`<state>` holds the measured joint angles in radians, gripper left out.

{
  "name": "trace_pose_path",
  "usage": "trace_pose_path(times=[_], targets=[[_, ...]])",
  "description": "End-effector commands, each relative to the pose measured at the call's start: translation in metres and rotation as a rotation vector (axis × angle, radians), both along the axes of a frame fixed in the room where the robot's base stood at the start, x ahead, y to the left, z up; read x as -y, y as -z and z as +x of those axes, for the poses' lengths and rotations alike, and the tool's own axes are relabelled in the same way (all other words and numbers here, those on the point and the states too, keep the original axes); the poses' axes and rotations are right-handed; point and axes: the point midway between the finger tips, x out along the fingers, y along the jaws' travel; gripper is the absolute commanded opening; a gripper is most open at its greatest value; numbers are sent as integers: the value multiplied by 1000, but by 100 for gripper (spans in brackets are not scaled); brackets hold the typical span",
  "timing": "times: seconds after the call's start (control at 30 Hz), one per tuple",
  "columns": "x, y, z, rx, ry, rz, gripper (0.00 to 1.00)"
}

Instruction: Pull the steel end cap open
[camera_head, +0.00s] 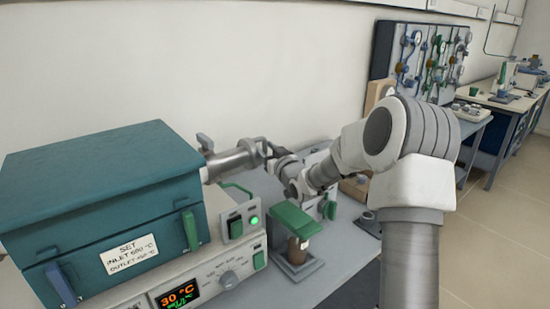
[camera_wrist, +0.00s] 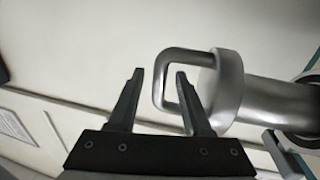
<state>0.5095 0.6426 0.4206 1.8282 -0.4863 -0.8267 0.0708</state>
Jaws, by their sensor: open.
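The steel end cap (camera_wrist: 229,85) is a round grey disc on the end of a steel tube, with a U-shaped handle (camera_wrist: 188,54) on its face. In the head view the end cap (camera_head: 257,152) is small, at the end of the tube right of the teal furnace. My gripper (camera_wrist: 160,74) is open. In the wrist view the handle's outer bar appears between the two fingertips, and the right finger overlaps the handle's opening. I cannot tell whether either finger touches the bar. In the head view my gripper (camera_head: 272,150) is small and close to the cap.
The teal furnace (camera_head: 100,180) stands at left, its tube (camera_head: 230,163) sticking out right. Below are a control box with an orange display (camera_head: 178,295) and a green-topped stand (camera_head: 297,220). A gas panel (camera_head: 430,60) and benches are at the back right.

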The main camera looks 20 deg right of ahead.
Motion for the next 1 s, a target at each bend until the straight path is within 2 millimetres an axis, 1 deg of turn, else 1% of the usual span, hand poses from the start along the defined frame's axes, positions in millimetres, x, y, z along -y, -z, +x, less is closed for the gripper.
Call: trace_pose_path(times=[0.17,0.7,0.83,1.0], targets=[[5,-1,-22,-2,1,-2,50],[27,-1,-131,-1,3,-1,50],[31,-1,-151,-1,2,-1,50],[33,0,-165,-1,1,0,50]])
